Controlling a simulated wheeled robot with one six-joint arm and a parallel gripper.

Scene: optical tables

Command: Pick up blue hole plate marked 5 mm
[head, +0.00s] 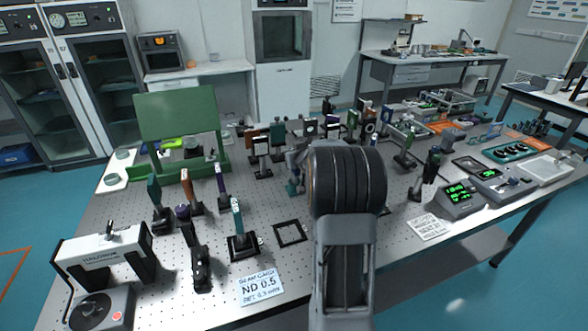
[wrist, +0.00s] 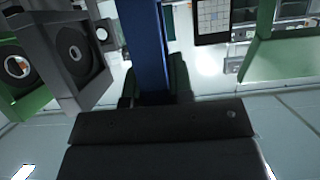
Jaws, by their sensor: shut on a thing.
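The blue hole plate (wrist: 144,42) stands upright in the middle of the wrist view, seen nearly edge-on. Its 5 mm mark and its hole are not visible from here. My gripper (wrist: 155,88) is shut on the plate, with dark fingers on either side of its lower part. In the head view my own arm covers the gripper, and I cannot make out the plate there. Whether the plate touches the table is hidden.
Dark mounts with round openings (wrist: 75,52) stand close on the left in the wrist view. A green frame (wrist: 285,58) is on the right. The perforated optical table (head: 150,290) is crowded with posts, a green board (head: 178,113) and a white-topped device (head: 100,248).

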